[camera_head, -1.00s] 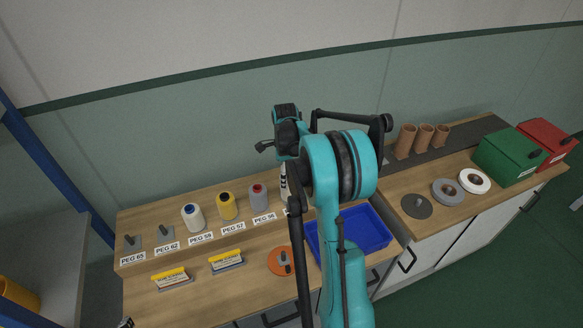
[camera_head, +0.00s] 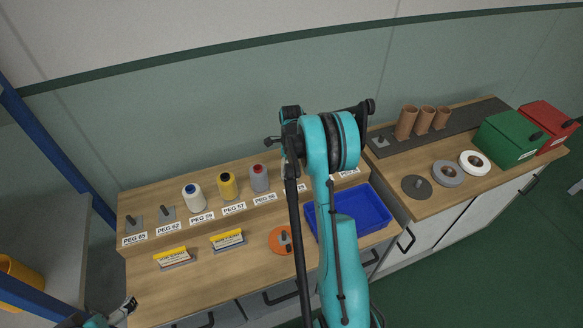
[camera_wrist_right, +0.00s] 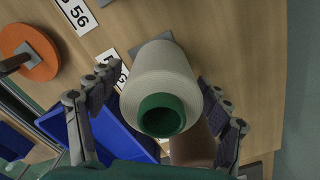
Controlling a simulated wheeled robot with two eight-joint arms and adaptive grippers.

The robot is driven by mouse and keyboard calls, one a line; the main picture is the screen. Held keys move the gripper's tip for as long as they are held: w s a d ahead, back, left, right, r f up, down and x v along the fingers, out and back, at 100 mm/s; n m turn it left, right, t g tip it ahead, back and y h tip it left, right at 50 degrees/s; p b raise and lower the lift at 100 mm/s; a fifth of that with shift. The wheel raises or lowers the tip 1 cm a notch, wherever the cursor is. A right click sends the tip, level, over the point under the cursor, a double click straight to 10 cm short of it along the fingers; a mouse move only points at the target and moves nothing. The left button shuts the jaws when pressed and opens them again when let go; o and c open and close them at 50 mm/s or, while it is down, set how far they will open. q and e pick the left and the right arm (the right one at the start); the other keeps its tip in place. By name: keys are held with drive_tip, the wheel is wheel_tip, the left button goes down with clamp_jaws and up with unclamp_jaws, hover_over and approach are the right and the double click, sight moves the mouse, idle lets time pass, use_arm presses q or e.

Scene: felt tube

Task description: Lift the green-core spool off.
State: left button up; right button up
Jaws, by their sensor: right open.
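The green-core spool (camera_wrist_right: 170,72) is white with a green core (camera_wrist_right: 161,115) and stands on its peg base, seen from above in the right wrist view. My right gripper (camera_wrist_right: 160,88) is open, with one finger on each side of the spool; I cannot tell whether either finger touches it. In the head view my right arm hides the spool and most of that gripper. My left gripper (camera_head: 123,309) shows only partly at the lower left, and its opening is unclear.
A red-core grey spool (camera_head: 259,178), a yellow spool (camera_head: 228,185) and a blue-core white spool (camera_head: 194,198) stand left on the peg shelf. A blue tray (camera_head: 375,215) and an orange disc (camera_head: 278,241) are below. Two pegs at far left are bare.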

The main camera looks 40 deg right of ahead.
drive_tip(key=c, duration=1.5)
wheel_tip(320, 180, up, 7)
drive_tip(key=p, duration=0.3)
drive_tip(key=shift+p, duration=0.4)
